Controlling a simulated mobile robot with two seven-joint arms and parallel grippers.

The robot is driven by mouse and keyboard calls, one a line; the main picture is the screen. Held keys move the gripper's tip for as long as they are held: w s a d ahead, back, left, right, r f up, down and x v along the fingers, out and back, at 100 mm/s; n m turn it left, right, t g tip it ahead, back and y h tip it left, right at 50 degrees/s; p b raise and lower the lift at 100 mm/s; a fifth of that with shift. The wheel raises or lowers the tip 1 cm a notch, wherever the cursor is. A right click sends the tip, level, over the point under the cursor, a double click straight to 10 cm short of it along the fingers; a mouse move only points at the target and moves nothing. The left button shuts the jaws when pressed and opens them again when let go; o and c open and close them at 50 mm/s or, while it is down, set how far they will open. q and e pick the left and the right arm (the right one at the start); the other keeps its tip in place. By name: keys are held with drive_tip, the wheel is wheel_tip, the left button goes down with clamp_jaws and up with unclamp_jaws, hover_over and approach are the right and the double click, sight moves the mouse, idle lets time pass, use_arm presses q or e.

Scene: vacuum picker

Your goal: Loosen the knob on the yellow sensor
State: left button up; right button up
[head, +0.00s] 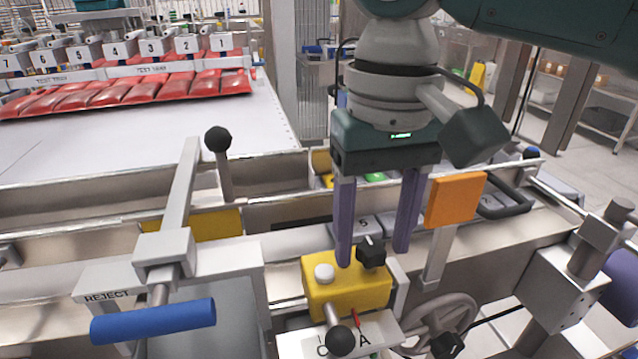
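The yellow sensor (347,294) is a box at the lower middle of the head view. A black knob (371,253) stands on its top at the right, and a white round button (324,272) is on its top at the left. My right gripper (373,256) points down over the sensor with its two purple fingers apart. The black knob appears between the fingertips; I cannot tell whether either finger touches it. My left gripper is not in view.
An orange plate (455,200) on a bracket stands close right of the right finger. A blue handle (153,321) and a black ball lever (218,140) are to the left. A handwheel (440,322) is at the lower right. Red packs (130,92) lie at the back left.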

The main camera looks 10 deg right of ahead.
clamp_jaws()
idle(0.4)
